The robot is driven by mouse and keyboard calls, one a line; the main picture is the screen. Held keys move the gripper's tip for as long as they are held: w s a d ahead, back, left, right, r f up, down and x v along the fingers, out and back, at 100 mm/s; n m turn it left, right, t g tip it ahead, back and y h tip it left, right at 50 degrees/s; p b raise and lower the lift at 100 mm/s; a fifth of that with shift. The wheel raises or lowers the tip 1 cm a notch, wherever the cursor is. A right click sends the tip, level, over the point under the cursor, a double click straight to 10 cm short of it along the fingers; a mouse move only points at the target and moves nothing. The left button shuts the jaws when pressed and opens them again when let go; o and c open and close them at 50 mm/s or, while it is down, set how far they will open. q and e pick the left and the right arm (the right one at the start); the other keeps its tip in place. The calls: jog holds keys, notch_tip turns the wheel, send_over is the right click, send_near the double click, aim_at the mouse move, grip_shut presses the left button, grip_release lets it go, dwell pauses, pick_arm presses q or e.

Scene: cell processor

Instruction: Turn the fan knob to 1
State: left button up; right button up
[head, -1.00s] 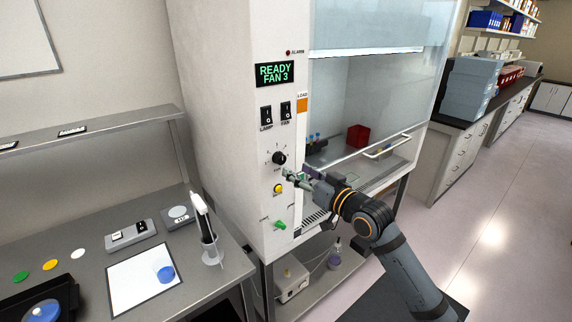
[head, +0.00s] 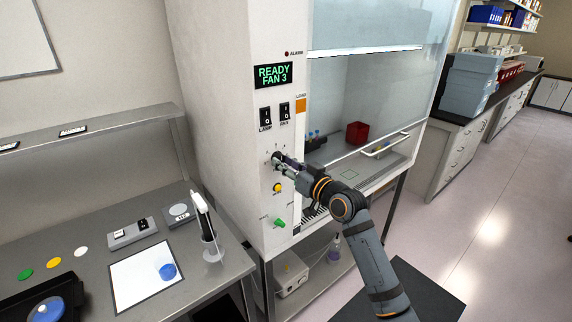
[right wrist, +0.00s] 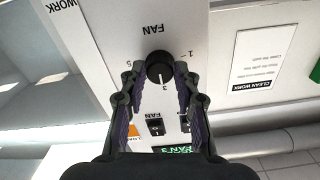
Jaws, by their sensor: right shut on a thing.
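In the head view the gripper mostly covers the knob. The green display (head: 273,75) reads READY FAN 3. My left gripper is out of view.
Lamp (head: 265,117) and fan (head: 284,112) rocker switches sit above the knob. A yellow button (head: 277,188) and a green handle (head: 280,223) sit below it. The glass sash (head: 365,95) is partly raised, with a red box (head: 357,134) inside.

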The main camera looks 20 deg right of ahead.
grip_shut()
jog(key=n+b, duration=1.4)
jog(key=n, duration=0.5)
jog(key=shift+d+n, duration=0.1)
jog(key=shift+n, duration=0.3)
dwell(0.4)
jog(key=o, duration=0.9)
grip_release()
